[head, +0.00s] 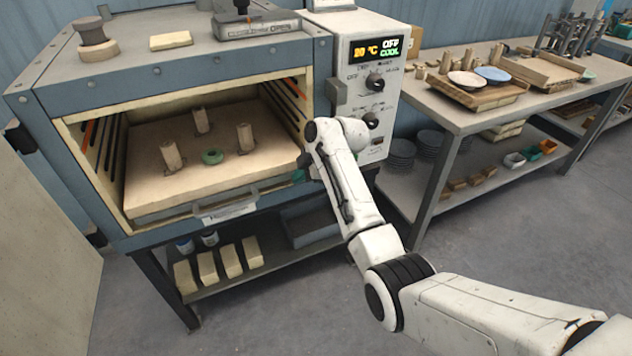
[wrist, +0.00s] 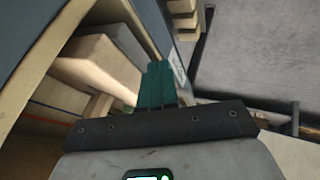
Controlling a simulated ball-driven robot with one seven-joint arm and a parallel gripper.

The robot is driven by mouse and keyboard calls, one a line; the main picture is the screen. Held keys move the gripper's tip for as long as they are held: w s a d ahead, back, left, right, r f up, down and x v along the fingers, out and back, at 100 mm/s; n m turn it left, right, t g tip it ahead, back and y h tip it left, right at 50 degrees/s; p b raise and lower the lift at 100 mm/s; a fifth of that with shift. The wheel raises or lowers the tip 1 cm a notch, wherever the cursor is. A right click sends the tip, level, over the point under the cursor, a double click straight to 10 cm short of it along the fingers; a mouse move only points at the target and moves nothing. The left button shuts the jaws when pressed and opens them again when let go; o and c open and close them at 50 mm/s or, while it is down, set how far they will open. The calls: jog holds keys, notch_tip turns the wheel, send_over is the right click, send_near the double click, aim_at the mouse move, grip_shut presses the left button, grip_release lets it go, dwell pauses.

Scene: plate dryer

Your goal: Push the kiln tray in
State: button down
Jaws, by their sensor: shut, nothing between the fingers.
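The kiln tray (head: 158,188) is a thick beige slab inside the open kiln (head: 75,190). Its front edge lies near the kiln mouth, with a metal handle (head: 226,204) and a label plate below. In the wrist view my green fingers (wrist: 157,75) are together and empty, close to pale blocks or slabs. I cannot tell whether they touch the tray.
The kiln's control panel (head: 372,95) reads 20 °C, OFF, COOL, just right of the opening. A lower shelf holds beige bricks (head: 228,261) and jars. A workbench (head: 450,115) with plates stands at the right. The floor in front is clear.

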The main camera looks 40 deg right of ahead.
jog(key=v, duration=1)
jog(key=shift+s, duration=0.15)
jog(key=shift+a+f, duration=0.1)
jog(key=shift+f, duration=0.05)
